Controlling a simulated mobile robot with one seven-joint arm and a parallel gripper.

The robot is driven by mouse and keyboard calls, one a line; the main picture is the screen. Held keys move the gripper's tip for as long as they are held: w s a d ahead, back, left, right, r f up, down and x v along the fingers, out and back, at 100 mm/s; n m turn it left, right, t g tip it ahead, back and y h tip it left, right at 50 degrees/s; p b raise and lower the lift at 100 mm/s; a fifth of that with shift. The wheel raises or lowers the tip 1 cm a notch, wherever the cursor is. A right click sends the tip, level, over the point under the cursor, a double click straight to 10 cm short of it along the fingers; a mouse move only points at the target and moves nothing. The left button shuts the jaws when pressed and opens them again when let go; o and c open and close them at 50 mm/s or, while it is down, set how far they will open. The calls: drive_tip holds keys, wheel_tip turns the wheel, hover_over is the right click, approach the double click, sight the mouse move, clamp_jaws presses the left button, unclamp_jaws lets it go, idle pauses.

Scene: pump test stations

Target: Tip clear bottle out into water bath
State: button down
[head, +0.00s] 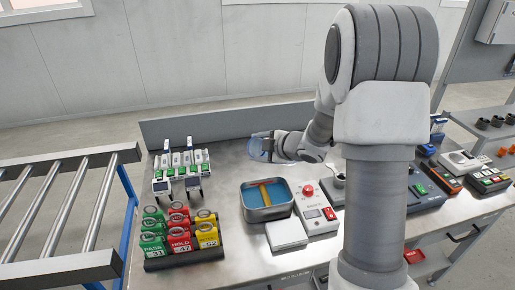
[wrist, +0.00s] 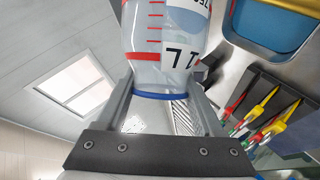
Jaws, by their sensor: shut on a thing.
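The clear bottle (head: 260,147) is held up off the bench at the end of my arm, behind and above the water bath. In the wrist view the clear bottle (wrist: 165,45) has red graduation lines, black "1L" print and a blue ring close to my fingers. My gripper (head: 278,146) is shut on it; its fingers (wrist: 163,95) stand either side near the blue ring. The water bath (head: 245,212) is a metal tray with blue inside and a yellow bar across it. Its corner (wrist: 247,47) also shows at the wrist view's upper right. How much the bottle holds is unclear.
A white square pad (head: 286,234) and a control box with a red knob (head: 317,212) stand right of the bath. A rack of coloured tags (head: 182,252) is at front left, with small white-green devices (head: 180,165) behind. A roller conveyor (head: 60,200) stands left.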

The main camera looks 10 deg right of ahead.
drive_tip(key=shift+a+f+n+t+h+b, duration=0.1)
drive_tip(key=shift+f+n+t+h+b, duration=0.3)
drive_tip(key=shift+b, duration=1.1)
drive_tip(key=shift+f+n+b, duration=0.1)
drive_tip(key=shift+f+b, duration=0.45)
drive_tip(key=shift+b, duration=0.95)
drive_tip(key=shift+s+a+n+t+h+b, duration=0.25)
drive_tip(key=shift+n+t+h+b, duration=0.5)
drive_tip(key=shift+b, duration=3.7)
idle(0.5)
